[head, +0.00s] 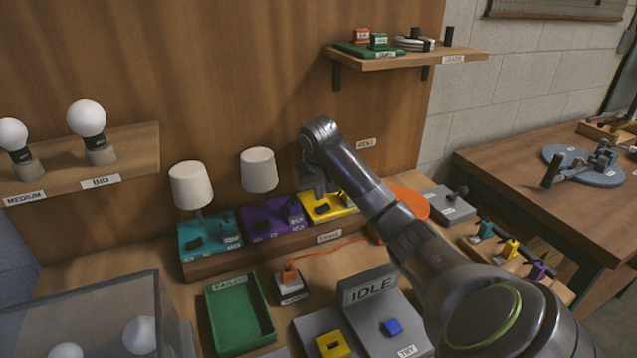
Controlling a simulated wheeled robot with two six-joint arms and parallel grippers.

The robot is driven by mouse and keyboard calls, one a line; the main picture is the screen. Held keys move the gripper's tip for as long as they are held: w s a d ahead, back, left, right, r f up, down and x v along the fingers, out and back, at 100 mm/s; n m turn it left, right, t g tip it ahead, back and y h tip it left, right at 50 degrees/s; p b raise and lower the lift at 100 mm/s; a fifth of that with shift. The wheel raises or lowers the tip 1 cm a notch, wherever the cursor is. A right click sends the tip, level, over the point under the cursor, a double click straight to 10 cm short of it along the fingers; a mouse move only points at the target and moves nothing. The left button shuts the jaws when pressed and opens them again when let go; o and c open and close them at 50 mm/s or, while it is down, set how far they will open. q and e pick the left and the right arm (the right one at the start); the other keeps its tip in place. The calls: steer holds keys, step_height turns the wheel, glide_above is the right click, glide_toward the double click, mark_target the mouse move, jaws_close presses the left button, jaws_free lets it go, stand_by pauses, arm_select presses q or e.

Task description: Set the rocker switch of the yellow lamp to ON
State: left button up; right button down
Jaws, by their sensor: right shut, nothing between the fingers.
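The yellow lamp base (338,213) stands at the right end of a wooden step, at the right of the purple lamp. A dark part (321,208) sits on its front left; I cannot tell whether it is the rocker switch or its position. My right gripper (318,190) is shut and empty, pointing down at the back left of the yellow base. I cannot tell whether it touches anything. My right arm covers part of the area behind the base, and no shade shows above it. My left gripper is not in view.
The purple lamp (265,219) and teal lamp (205,246) stand to the left with white shades. An orange disc (411,203) and grey box (447,207) lie to the right. A green tray (240,313) and grey IDLE station (368,289) stand in front.

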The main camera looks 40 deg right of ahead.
mark_target(325, 207)
steer(key=shift+s+d+f, duration=0.15)
steer(key=shift+d+f, duration=0.15)
steer(key=shift+f, duration=0.4)
steer(key=shift+s+d+f, duration=0.1)
steer(key=shift+d+f, duration=0.2)
steer(key=shift+f, duration=0.4)
